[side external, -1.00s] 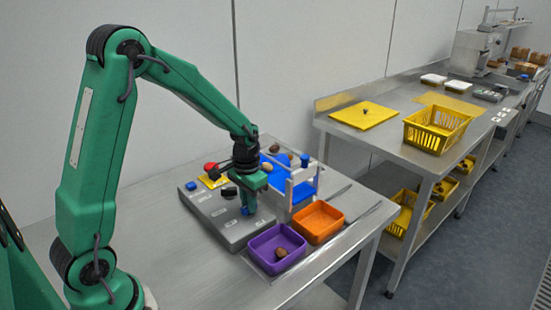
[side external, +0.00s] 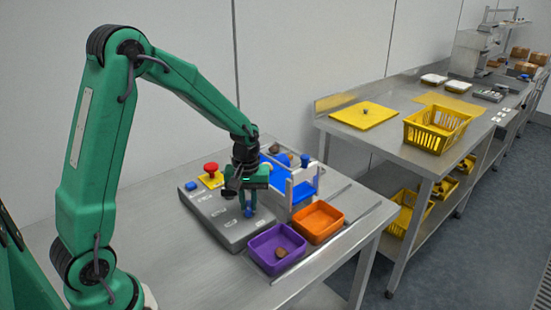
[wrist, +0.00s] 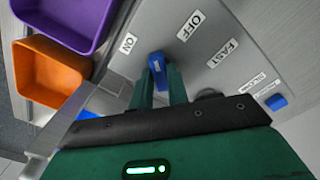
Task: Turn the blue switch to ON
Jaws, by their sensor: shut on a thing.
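The blue switch (wrist: 156,62) stands on the grey control panel (wrist: 262,40). In the wrist view its tip points between the ON label (wrist: 128,43) and the OFF label (wrist: 190,25). My gripper (wrist: 160,80) is shut on the switch, with one green finger on each side. In the side view my gripper (side external: 249,207) reaches straight down to the panel (side external: 214,222), and a little blue of the switch (side external: 248,213) shows between the fingers.
A white frame with a blue surface (side external: 303,189) stands close behind my gripper.

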